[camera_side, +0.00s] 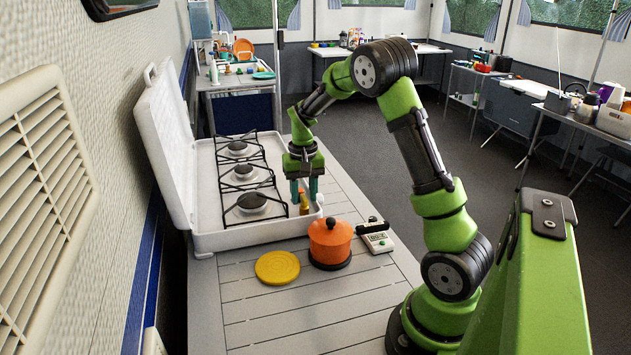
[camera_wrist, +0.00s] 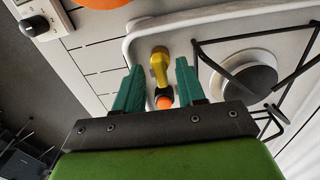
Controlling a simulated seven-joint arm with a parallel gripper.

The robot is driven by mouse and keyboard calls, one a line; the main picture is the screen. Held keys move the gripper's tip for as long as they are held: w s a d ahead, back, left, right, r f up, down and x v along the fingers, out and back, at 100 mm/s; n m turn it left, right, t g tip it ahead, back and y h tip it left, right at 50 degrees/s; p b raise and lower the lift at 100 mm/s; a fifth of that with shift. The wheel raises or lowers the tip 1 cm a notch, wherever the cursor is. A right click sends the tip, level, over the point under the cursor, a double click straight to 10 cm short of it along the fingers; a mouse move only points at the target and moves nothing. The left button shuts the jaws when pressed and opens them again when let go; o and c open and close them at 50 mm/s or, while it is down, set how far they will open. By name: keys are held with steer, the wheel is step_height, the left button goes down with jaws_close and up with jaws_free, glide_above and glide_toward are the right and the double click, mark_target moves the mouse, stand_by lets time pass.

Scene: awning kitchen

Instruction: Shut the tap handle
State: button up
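The tap handle looks like a small yellow piece (camera_wrist: 159,66) with an orange end (camera_wrist: 164,102) at the near right corner of the white stove. It also shows as a yellow spot by my gripper in the side view (camera_side: 304,205). My gripper (camera_side: 305,197) points down over this corner of the stove. In the wrist view its two teal fingers (camera_wrist: 159,72) are open, one on each side of the yellow piece, with a gap visible on both sides. I cannot tell how far the fingertips are above the handle.
The stove (camera_side: 230,241) has three burners under a black wire grate (camera_side: 241,172), left of my gripper. Its white lid (camera_side: 163,150) stands open. An orange pot (camera_side: 330,240), a yellow disc (camera_side: 277,267) and a small white-and-black device (camera_side: 377,241) sit on the slatted table (camera_side: 320,310).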

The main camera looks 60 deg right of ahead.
mark_target(303, 199)
step_height(303, 199, up, 17)
stand_by(0.4)
steer(key=s+a+n+t, duration=0.1)
steer(key=s+a+t, duration=0.1)
steer(key=s+a, duration=0.3)
steer(key=s+a+f+n+t+y, duration=0.1)
steer(key=s+a, duration=0.3)
steer(key=a, duration=0.6)
steer(key=s+a+n+t+y, duration=0.1)
steer(key=s+a+n+t, duration=0.2)
steer(key=a, duration=0.5)
steer(key=s+t, duration=0.1)
steer(key=s, duration=0.1)
steer(key=shift+s+a+f, duration=0.15)
steer(key=shift+s+a, duration=0.15)
steer(key=shift+a, duration=0.05)
